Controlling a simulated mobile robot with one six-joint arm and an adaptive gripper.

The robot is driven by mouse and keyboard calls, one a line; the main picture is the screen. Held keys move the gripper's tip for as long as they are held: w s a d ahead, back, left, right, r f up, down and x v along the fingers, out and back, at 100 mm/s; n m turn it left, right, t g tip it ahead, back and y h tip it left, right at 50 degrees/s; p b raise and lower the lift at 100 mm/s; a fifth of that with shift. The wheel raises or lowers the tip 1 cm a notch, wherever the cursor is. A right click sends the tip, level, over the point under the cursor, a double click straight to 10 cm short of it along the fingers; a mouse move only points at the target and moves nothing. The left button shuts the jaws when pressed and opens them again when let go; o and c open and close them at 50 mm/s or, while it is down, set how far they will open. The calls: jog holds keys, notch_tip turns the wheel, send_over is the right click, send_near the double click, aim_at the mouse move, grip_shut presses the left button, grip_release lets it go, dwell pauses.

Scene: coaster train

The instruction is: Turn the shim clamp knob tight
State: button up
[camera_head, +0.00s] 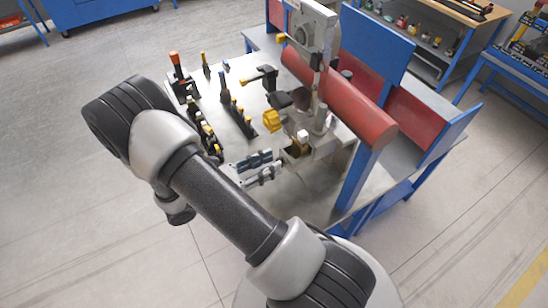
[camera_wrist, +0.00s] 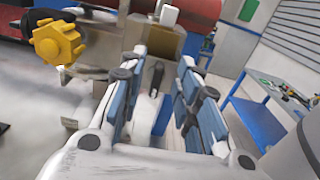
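A yellow lobed knob (camera_head: 271,120), which looks like the clamp knob, sits on the side of the grey metal fixture (camera_head: 318,143) on the bench. In the wrist view the knob (camera_wrist: 57,43) is at the upper left, facing me, outside the space between my fingers. My gripper (camera_head: 266,166) is just in front of the fixture, on the near side of the knob. In the wrist view my gripper (camera_wrist: 163,72) has its two blue-padded fingers apart, with nothing held between them. Whether the knob is tight cannot be seen.
A thick red tube (camera_head: 340,97) runs across the fixture. Several hand tools stand in racks (camera_head: 237,108) on the bench's left. A blue upright panel (camera_head: 377,47) stands behind. A brass-coloured block (camera_wrist: 165,38) lies beyond my fingers. Open floor (camera_head: 60,220) is at the left.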

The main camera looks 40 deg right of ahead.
jog(key=shift+x, duration=1.15)
jog(key=shift+c, duration=0.5)
grip_shut()
